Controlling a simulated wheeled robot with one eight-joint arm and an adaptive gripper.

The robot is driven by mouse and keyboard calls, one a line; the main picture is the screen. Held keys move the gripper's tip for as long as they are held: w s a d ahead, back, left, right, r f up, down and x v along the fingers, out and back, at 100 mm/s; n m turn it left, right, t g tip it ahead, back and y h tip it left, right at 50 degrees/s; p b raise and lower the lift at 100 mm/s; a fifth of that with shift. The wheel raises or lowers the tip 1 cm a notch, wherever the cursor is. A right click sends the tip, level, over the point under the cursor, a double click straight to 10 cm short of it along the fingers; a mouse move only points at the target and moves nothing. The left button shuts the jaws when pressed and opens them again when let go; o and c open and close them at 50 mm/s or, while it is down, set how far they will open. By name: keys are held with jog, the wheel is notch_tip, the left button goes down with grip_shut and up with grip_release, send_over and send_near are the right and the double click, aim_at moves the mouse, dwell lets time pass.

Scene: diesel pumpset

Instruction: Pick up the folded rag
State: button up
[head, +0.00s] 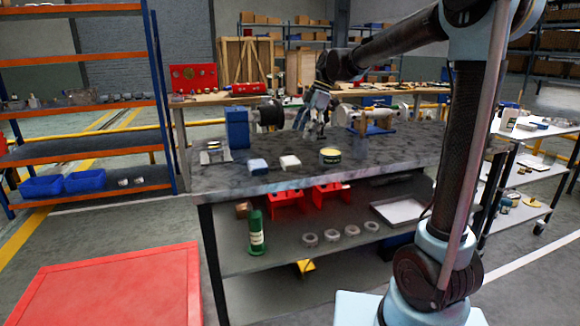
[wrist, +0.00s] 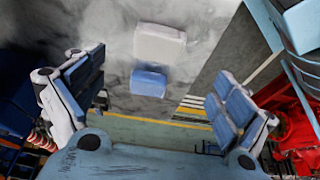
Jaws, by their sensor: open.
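Two small folded-looking pads lie side by side near the front edge of the grey workbench (head: 380,165): a blue one (head: 257,165) and a white one (head: 290,161). I cannot tell for sure which is the folded rag. In the wrist view the white pad (wrist: 158,42) and the blue pad (wrist: 148,81) lie below, between my spread fingers in the picture. My gripper (head: 316,122) hangs over the bench, behind and right of both pads. It is open and empty, apart from them; its fingers also show in the wrist view (wrist: 160,75).
A yellow-banded tin (head: 330,156) stands right of the pads. A blue machine block (head: 237,127) and a small metal part (head: 213,153) stand left. A shaft assembly (head: 370,118) sits behind right. The lower shelf holds a green bottle (head: 256,233) and red holders (head: 332,193).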

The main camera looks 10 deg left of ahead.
aim_at(291, 160)
jog(key=x, duration=1)
jog(key=shift+a+f, duration=0.25)
jog(key=c, duration=1.1)
